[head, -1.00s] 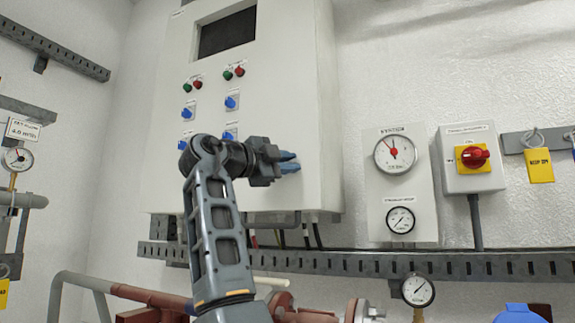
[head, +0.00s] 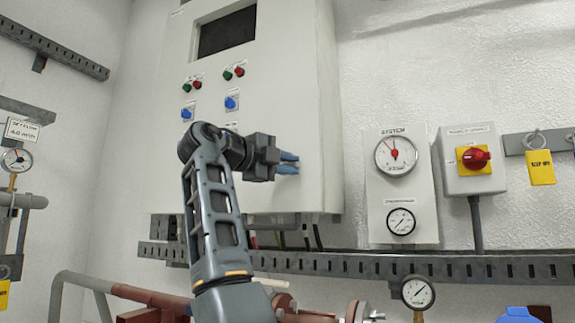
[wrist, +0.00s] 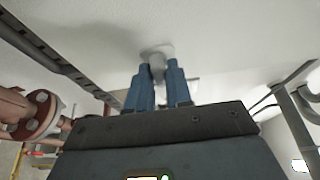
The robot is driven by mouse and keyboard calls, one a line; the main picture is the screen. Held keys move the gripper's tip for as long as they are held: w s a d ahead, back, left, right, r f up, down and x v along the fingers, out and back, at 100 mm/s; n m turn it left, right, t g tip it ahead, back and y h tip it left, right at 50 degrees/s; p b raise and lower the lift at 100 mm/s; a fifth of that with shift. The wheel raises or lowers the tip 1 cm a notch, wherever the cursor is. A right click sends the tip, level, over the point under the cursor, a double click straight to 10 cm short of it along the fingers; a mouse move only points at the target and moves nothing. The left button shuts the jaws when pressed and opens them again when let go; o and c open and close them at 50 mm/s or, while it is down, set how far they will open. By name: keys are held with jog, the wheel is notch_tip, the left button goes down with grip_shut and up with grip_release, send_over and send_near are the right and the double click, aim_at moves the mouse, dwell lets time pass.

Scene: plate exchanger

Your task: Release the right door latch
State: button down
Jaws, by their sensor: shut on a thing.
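The white control cabinet (head: 291,105) hangs on the wall, with its front door facing me and shut as far as I can see. My gripper (head: 292,162) is at the right part of the door front, with its blue fingers at the panel. In the wrist view a small grey latch (wrist: 157,64) stands out from the white door surface. My gripper (wrist: 158,82) is shut on this latch, one blue finger on each side of it. In the head view the latch is hidden by the fingers.
Blue knobs (head: 231,103) and coloured buttons sit on the door, left of my gripper. A gauge panel (head: 400,215) and a red rotary switch (head: 475,158) are on the wall to the right. A slotted rail (head: 345,264) and red pipes run below.

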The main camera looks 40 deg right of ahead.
jog(key=c, duration=1.1)
grip_release()
jog(key=shift+w+a, duration=0.15)
jog(key=shift+a, duration=3.75)
